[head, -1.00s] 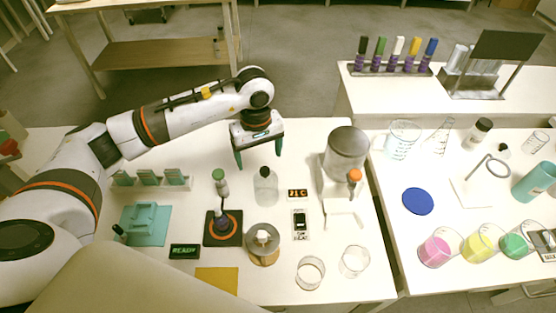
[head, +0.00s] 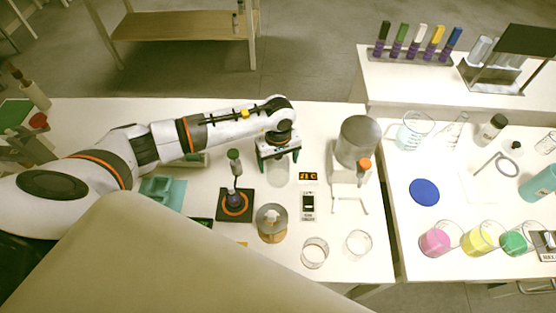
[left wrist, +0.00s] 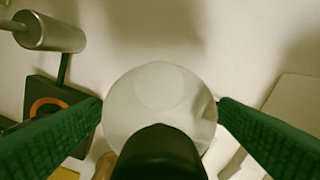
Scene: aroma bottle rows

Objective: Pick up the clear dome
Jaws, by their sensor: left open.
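The clear dome (head: 278,175) is a pale, see-through piece standing on the white table, partly hidden by my left gripper. In the left wrist view, the dome (left wrist: 150,90) shows as a round whitish shape between the two green fingers. My left gripper (head: 280,162) points down over it, with one finger on each side. The fingers are open. I cannot tell whether they touch the dome. My right gripper is in neither view.
Left of the dome is a dark pad with an orange ring (head: 235,206) and a green-topped stand. A dispenser with a grey tank (head: 357,140) stands close on the right. A round glass-and-amber vessel (head: 271,222) and small displays (head: 308,205) are in front.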

